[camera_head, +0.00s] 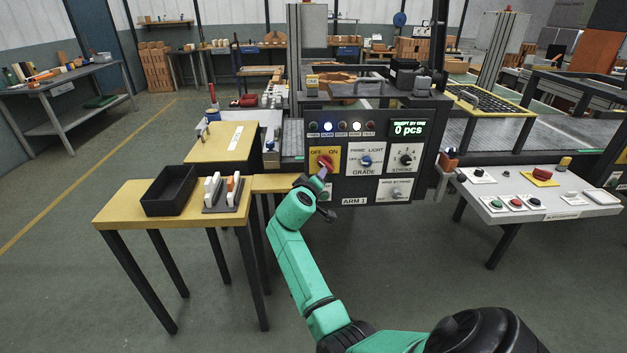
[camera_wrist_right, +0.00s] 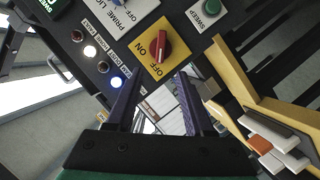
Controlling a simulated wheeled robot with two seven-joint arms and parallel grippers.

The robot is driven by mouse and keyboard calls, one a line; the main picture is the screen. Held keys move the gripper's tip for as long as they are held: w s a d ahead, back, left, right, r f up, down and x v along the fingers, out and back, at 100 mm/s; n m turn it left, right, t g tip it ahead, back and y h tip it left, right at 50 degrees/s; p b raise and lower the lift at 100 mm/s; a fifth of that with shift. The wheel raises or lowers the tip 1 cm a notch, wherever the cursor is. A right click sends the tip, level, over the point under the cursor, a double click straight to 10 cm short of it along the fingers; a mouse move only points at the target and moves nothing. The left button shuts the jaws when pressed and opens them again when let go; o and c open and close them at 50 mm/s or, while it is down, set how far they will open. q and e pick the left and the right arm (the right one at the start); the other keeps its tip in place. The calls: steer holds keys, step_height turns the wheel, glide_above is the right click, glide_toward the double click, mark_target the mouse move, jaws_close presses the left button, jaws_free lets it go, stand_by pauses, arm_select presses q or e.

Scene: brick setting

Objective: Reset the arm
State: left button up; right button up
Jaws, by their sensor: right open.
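My right arm reaches up from the bottom of the head view to the black control panel (camera_head: 375,145). Its gripper (camera_head: 323,173) is just in front of the red OFF/ON knob (camera_head: 325,160) on a yellow plate. In the right wrist view the red knob (camera_wrist_right: 164,43) lies beyond the tips of my right gripper (camera_wrist_right: 159,77). Its two dark fingers stand apart with nothing between them. Whether a finger touches the knob or plate, I cannot tell. My left gripper is not in view.
A yellow table (camera_head: 113,211) left of my arm carries a black tray (camera_head: 150,205) and a rack with white and orange items (camera_head: 222,190). A grey button console (camera_head: 555,212) stands to the right. Small lights (camera_head: 342,127) and more knobs (camera_head: 366,161) sit on the panel. Floor is free between.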

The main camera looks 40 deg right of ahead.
steer(key=a+f+n+y, duration=0.2)
steer(key=a+f, duration=0.1)
steer(key=f, duration=0.6)
steer(key=a+f+n+y, duration=0.1)
steer(key=a+f+y, duration=0.1)
steer(key=f, duration=0.7)
steer(key=s+a+f+n+g+y, duration=0.15)
steer(key=s+a+f, duration=0.35)
steer(key=f, duration=0.5)
steer(key=s+a+f+g+y, duration=0.1)
steer(key=s+a+f+y, duration=0.15)
steer(key=s+f, duration=0.55)
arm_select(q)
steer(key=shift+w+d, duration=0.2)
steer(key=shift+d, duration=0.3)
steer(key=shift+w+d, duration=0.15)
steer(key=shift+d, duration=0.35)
arm_select(e)
steer(key=s+a+f+g+y, duration=0.1)
steer(key=s+a+f, duration=0.1)
steer(key=s+f, duration=0.4)
steer(key=s+a+f+g+y, duration=0.1)
steer(key=s+f, duration=0.5)
steer(key=s, duration=1)
steer(key=s+a+f+m+g+y, duration=0.1)
steer(key=s+a+f+g+y, duration=0.1)
steer(key=s+f, duration=0.5)
steer(key=s+a+g, duration=0.1)
steer(key=s, duration=0.3)
steer(key=shift+a, duration=0.3)
